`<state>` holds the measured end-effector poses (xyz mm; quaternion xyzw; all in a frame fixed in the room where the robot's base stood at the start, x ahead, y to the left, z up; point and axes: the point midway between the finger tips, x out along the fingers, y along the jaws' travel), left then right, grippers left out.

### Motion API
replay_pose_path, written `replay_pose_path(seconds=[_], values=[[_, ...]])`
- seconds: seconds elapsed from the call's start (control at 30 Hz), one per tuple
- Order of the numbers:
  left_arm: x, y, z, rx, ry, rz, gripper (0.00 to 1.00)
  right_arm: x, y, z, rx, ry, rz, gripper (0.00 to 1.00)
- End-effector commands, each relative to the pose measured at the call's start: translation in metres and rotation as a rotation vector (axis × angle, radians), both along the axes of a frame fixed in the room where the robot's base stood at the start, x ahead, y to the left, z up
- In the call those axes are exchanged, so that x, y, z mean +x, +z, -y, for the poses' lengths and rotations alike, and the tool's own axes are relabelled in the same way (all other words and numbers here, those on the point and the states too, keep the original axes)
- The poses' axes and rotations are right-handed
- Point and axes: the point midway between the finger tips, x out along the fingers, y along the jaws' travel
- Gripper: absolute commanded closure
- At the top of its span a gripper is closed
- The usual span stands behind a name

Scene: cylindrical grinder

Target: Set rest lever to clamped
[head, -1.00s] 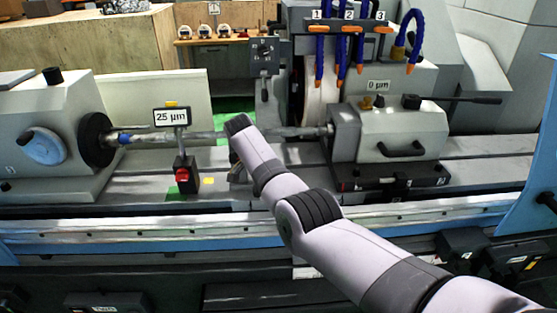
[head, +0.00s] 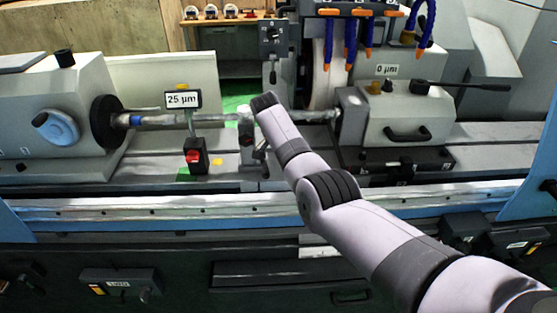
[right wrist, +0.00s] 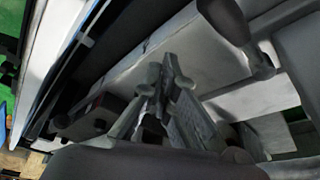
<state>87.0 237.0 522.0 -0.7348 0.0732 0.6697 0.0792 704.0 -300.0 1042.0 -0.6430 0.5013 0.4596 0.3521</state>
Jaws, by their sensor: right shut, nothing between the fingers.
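A small lever with a dark rounded end (head: 260,151), seemingly the rest lever, shows at the steady rest (head: 247,135) in the head view, just left of my right arm. Whether it is clamped I cannot tell. My right arm comes in from the lower right, its far end over the workpiece beside the rest; its gripper is hidden there. In the right wrist view my right gripper (right wrist: 171,75) is shut and empty, fingertips together. A dark rod (right wrist: 224,20) and a rounded grey knob (right wrist: 262,66) show beyond its tips; I cannot tell which part they belong to. My left gripper is out of view.
The workpiece (head: 170,121) runs between the workhead (head: 65,105) and tailstock (head: 410,118). A gauge reading 25 µm (head: 183,100) stands left of the rest. Coolant hoses (head: 328,45) hang behind. The table's front rail (head: 130,207) crosses below.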

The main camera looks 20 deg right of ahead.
Motion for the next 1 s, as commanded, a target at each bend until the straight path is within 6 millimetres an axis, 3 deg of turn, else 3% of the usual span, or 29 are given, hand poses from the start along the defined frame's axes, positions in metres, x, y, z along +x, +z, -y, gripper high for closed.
replay_pose_path(seconds=[0.03, 0.2, 0.4, 1.0], values=[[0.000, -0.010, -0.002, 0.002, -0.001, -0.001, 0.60, 0.006, 0.013, -0.011, 0.003, 0.008, 0.017, 1.00], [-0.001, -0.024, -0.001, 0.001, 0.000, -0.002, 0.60, 0.008, 0.047, -0.022, 0.002, 0.007, 0.013, 1.00], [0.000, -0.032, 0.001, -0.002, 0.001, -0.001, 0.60, 0.009, 0.074, -0.030, 0.000, 0.006, 0.010, 1.00], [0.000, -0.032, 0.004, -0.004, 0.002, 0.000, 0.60, 0.010, 0.083, -0.032, 0.001, 0.005, 0.008, 1.00]])
